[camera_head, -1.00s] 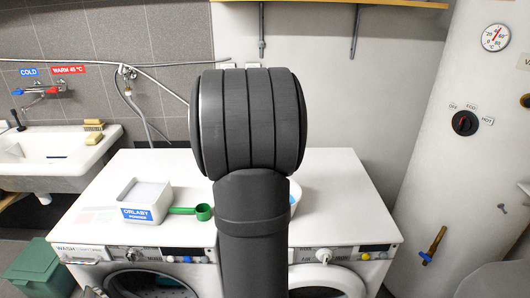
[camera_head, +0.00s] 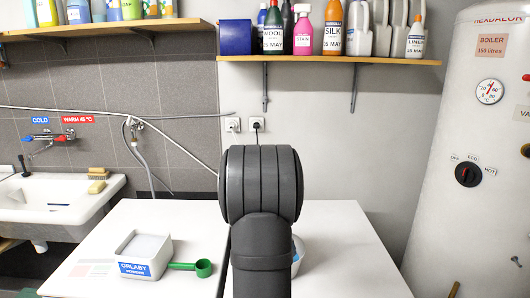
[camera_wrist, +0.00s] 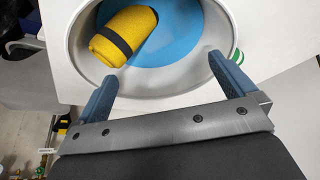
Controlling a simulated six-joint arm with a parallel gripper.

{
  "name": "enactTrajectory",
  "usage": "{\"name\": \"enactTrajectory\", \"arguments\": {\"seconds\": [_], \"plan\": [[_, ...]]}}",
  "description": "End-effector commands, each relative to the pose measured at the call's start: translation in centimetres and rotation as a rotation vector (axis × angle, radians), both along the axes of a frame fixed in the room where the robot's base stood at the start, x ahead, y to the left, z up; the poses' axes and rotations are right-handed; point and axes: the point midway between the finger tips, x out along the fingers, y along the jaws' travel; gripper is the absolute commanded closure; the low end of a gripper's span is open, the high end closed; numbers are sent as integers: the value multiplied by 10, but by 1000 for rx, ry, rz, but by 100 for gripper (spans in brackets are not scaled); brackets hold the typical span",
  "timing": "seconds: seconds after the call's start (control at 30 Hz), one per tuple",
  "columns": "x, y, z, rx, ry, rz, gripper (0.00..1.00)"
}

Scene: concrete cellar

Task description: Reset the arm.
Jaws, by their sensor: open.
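My arm stands in the middle of the head view, its dark rounded joint (camera_head: 260,185) in front of the white worktop (camera_head: 345,250). My gripper (camera_wrist: 162,68) is hidden there but shows in the wrist view, its two blue-grey fingers wide apart with nothing between them. Beyond the fingers is a white oval basin (camera_wrist: 185,98) with a blue inside. A yellow roll with a black band (camera_wrist: 124,34) lies in it. In the head view the basin is mostly hidden behind my arm, with a sliver at its right (camera_head: 299,256).
On the worktop stand a white powder box (camera_head: 145,256) and a green scoop (camera_head: 203,268). A sink (camera_head: 60,205) is at left and a boiler (camera_head: 470,130) at right. A shelf (camera_head: 330,60) with several bottles hangs above. The worktop right of my arm is clear.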

Motion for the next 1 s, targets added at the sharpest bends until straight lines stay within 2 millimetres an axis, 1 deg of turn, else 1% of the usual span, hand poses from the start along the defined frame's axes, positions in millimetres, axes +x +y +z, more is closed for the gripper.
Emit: {"name": "enactTrajectory", "arguments": {"seconds": [0.33, 0.47, 0.57, 0.67, 1.0], "plan": [[0, 0, 3, 0, 0, 0, 0], [0, 1, 11, 0, -3, 1, 0], [-3, 4, 24, -1, -3, 2, 0], [-8, 10, 42, -1, -4, 3, 0], [-27, 28, 105, 0, -4, 2, 0]]}}
